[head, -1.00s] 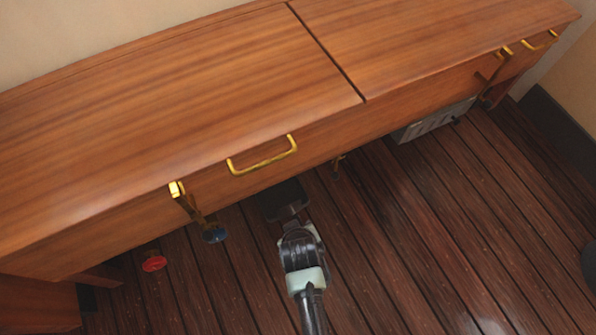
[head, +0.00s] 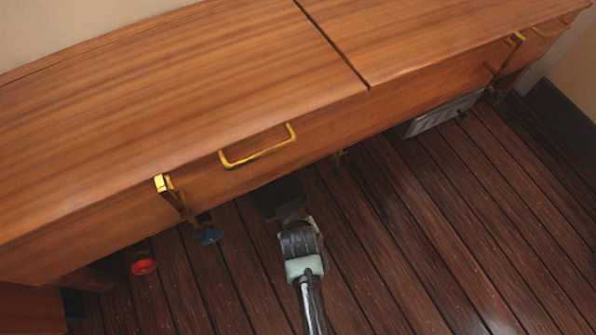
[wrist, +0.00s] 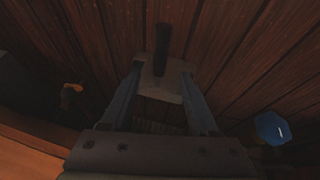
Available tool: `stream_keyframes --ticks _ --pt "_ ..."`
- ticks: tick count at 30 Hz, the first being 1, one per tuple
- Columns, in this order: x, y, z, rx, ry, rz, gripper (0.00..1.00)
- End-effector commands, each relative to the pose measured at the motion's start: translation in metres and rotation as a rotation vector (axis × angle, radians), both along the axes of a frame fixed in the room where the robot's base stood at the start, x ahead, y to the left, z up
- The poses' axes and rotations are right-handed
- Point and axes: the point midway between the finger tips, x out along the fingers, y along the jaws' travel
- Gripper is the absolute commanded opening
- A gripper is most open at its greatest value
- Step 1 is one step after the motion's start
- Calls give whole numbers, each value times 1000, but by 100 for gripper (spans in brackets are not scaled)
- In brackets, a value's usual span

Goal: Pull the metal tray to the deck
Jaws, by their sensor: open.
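In the wrist view a pale grey metal piece (wrist: 160,84) with a dark rod-like handle (wrist: 163,45) lies beyond and between my fingers. It looks like the front of the metal tray; its body is dim, and I cannot tell whether a finger touches it. My gripper (wrist: 161,70) is open around this area. In the head view my gripper (head: 287,211) points down at the cabinet's lower front edge, partly hidden by my wrist, beside a dark patch under the cabinet. The deck (head: 400,250) is dark planking.
A wooden cabinet (head: 180,90) overhangs the deck, with a brass pull (head: 258,157). A blue knob (head: 207,235) and red knob (head: 143,267) are left of my gripper. A grey metal box (head: 440,116) sits under the cabinet farther right.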

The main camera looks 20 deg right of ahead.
Motion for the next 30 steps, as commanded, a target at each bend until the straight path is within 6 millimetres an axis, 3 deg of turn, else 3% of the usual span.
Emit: stream_keyframes --ticks 3,12,27,30 --pt "8 -4 -24 0 -1 -1 61" --pt "22 -10 -54 -1 0 -1 61" --pt "26 -11 -60 0 0 0 61" --pt "26 -11 -60 0 0 0 44"
